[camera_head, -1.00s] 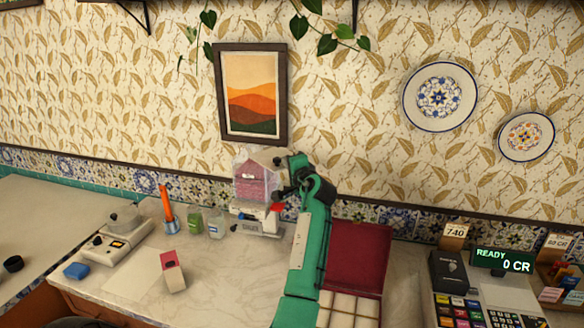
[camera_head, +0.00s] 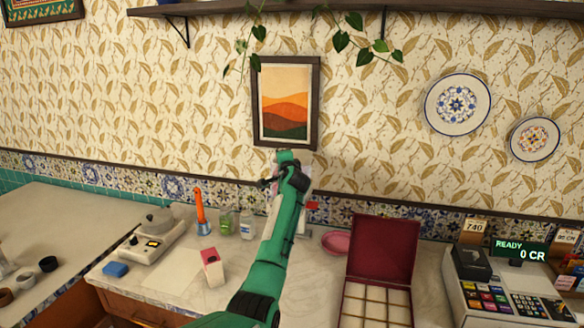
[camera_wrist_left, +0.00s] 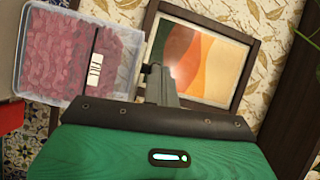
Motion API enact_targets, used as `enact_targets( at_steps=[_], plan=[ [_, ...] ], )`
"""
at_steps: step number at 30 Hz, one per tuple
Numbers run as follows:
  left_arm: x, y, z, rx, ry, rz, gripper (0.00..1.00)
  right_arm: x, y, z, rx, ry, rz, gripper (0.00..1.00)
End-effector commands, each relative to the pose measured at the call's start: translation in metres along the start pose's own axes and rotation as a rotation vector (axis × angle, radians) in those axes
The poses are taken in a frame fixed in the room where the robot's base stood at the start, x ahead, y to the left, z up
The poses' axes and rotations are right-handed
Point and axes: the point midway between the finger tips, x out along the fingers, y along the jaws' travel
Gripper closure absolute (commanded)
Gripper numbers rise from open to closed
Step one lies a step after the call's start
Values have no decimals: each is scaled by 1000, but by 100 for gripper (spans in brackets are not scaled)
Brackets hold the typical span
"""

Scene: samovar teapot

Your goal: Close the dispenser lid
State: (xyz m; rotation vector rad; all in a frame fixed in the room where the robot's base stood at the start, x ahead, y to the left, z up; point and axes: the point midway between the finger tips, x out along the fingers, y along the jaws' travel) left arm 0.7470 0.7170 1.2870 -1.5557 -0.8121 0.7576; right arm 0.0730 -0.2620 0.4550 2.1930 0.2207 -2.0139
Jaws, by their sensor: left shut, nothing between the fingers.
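The dispenser (camera_head: 303,227) stands against the back wall, mostly hidden behind my left arm in the head view. In the left wrist view its clear bin (camera_wrist_left: 55,58), filled with dark pink contents, takes up the upper left. I cannot clearly make out its lid or how far it is open. My left gripper (camera_head: 268,183) is up at the dispenser's top in the head view. In the left wrist view its fingers (camera_wrist_left: 163,85) are together and empty, just right of the bin. I cannot tell whether they touch it. My right gripper is not in view.
An open red box (camera_head: 382,250) and a pink dish (camera_head: 336,243) stand right of my arm. Left are small jars (camera_head: 247,224), an orange-handled tool (camera_head: 200,207), a pink-and-white box (camera_head: 213,268) and a scale (camera_head: 150,245). A picture frame (camera_head: 318,110) hangs above.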

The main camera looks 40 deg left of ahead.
Motion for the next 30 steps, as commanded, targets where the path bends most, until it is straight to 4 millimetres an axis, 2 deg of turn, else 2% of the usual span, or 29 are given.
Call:
enact_targets(
  at_steps=[3,12,30],
  plan=[
    [11,0,8,0,-1,0,100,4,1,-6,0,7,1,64],
    [26,-3,18,-1,-2,0,100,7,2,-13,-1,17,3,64],
    [30,-8,22,-2,-6,-5,100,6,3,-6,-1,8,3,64]
  ],
)
